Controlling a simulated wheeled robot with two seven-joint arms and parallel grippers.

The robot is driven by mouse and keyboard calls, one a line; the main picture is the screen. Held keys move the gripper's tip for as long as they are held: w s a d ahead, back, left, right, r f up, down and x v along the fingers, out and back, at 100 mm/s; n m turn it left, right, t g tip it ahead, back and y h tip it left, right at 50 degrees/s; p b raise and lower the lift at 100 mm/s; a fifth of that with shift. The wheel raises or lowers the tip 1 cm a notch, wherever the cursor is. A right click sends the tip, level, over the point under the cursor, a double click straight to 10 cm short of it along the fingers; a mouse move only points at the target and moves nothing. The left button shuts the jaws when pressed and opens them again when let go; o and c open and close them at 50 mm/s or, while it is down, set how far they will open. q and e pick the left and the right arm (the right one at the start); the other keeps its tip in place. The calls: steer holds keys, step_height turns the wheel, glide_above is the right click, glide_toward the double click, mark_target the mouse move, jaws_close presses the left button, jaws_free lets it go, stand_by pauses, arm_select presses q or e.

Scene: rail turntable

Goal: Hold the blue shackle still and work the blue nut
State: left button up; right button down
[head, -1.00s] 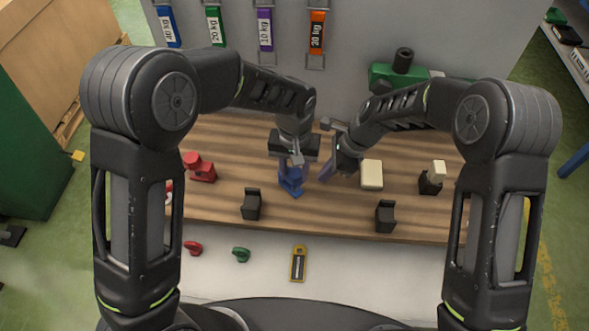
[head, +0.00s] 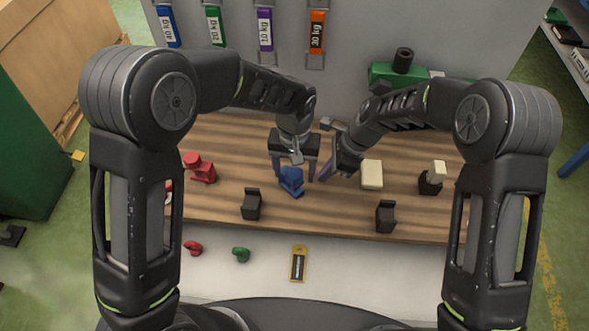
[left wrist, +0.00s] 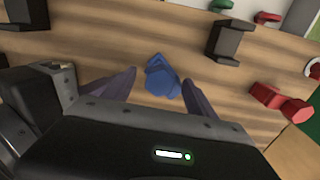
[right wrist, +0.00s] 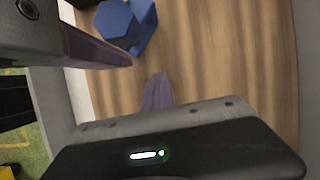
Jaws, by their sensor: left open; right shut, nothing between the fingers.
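The blue shackle (head: 293,187) stands on the wooden table below my left gripper. Its blue nut is a six-sided head, clearest in the right wrist view (right wrist: 113,22). My left gripper (head: 294,178) is open, with one finger on each side of the blue piece. In the left wrist view the shackle (left wrist: 161,80) shows between the spread fingertips; I cannot tell whether either touches it. My right gripper (head: 322,177) is shut and empty, just right of the shackle and apart from it.
A red shackle (head: 200,168) stands at left. Black holders (head: 251,204) (head: 385,216) sit near the front edge, a cream block (head: 372,174) at right. Red (head: 193,248) and green (head: 242,254) pieces and a yellow tag (head: 298,263) lie in front.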

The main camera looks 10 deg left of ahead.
arm_select(q)
steer(key=shift+r, duration=1.95)
steer(key=m, duration=0.6)
steer(key=m, duration=0.6)
steer(key=m, duration=0.5)
steer(key=shift+m, duration=0.3)
